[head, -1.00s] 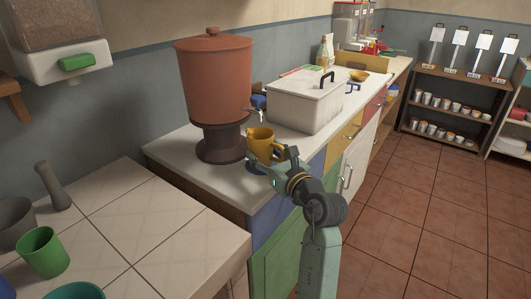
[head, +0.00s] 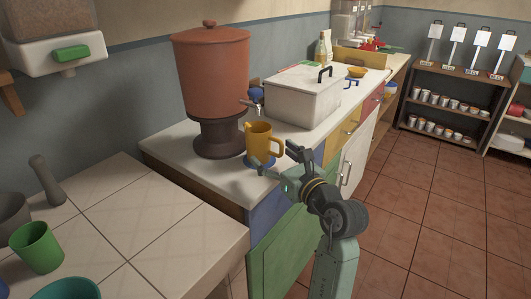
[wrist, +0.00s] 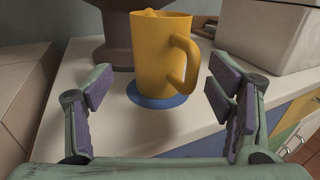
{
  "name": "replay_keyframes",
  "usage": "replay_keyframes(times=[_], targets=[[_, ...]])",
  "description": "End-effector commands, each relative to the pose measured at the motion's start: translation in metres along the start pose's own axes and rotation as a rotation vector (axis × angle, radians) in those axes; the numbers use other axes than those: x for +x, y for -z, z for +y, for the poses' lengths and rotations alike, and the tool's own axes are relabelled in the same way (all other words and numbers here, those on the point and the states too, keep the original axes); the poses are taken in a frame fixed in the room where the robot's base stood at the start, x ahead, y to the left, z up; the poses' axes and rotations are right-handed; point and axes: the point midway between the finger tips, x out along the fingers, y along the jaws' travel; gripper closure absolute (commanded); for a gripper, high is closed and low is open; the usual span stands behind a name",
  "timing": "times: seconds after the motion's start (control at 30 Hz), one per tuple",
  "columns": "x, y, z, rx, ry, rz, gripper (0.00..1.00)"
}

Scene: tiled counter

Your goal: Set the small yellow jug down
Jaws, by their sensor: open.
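The small yellow jug (head: 259,140) stands upright on a round blue coaster (head: 250,163) near the front edge of the white counter. In the wrist view the jug (wrist: 158,55) sits on the blue coaster (wrist: 150,100), its handle to the right. My gripper (head: 276,162) is open and empty, in front of the jug. In the wrist view its purple-padded fingers (wrist: 165,95) are spread wide, with the jug beyond them and apart from them.
A terracotta dispenser (head: 212,75) on a dark stand (head: 218,137) is behind and left of the jug, its tap (head: 248,103) close above. A white lidded box (head: 302,97) stands right of it. A tiled counter (head: 145,225) lies at left.

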Motion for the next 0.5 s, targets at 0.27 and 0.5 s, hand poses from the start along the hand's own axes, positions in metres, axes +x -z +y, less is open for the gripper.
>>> replay_keyframes(times=[0.27, 0.5], targets=[[-0.053, 0.002, -0.001, 0.000, 0.003, -0.001, 0.25], [-0.067, 0.000, 0.000, 0.000, -0.001, 0.000, 0.25]])
